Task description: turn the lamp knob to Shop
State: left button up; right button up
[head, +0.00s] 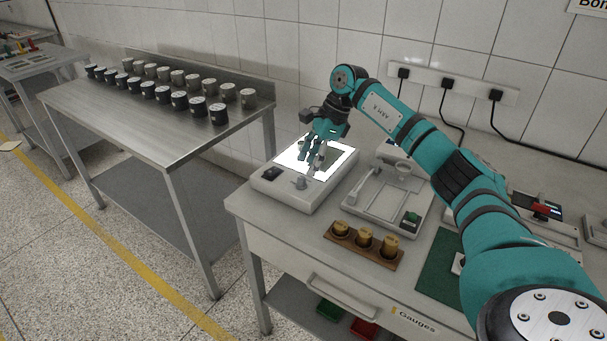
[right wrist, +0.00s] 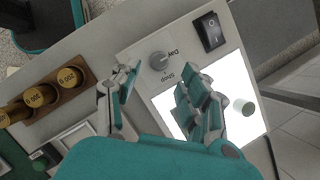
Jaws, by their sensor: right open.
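The lamp is a pale box (head: 270,187) with a bright lit panel on the grey bench. Its small grey knob (head: 300,183) sits on the front strip, beside a black rocker switch (head: 271,173). In the right wrist view the knob (right wrist: 160,62) has the words Day and Shop (right wrist: 165,76) printed near it; its exact pointing is too small to tell. My right gripper (head: 309,158) hangs over the lit panel, behind the knob. In its wrist view the open fingers (right wrist: 157,82) are apart and empty, with the knob beyond the gap between the tips. My left gripper is out of view.
A pale small cylinder (right wrist: 243,107) stands on the lit panel. A wooden block (head: 350,250) with three brass weights and a grey instrument (head: 375,208) stand right of the lamp. A steel table (head: 130,112) with several dark-and-grey cups is at left.

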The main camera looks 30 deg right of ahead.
aim_at(302, 178)
jog(key=x, duration=0.5)
jog(key=shift+r, duration=0.1)
grip_shut()
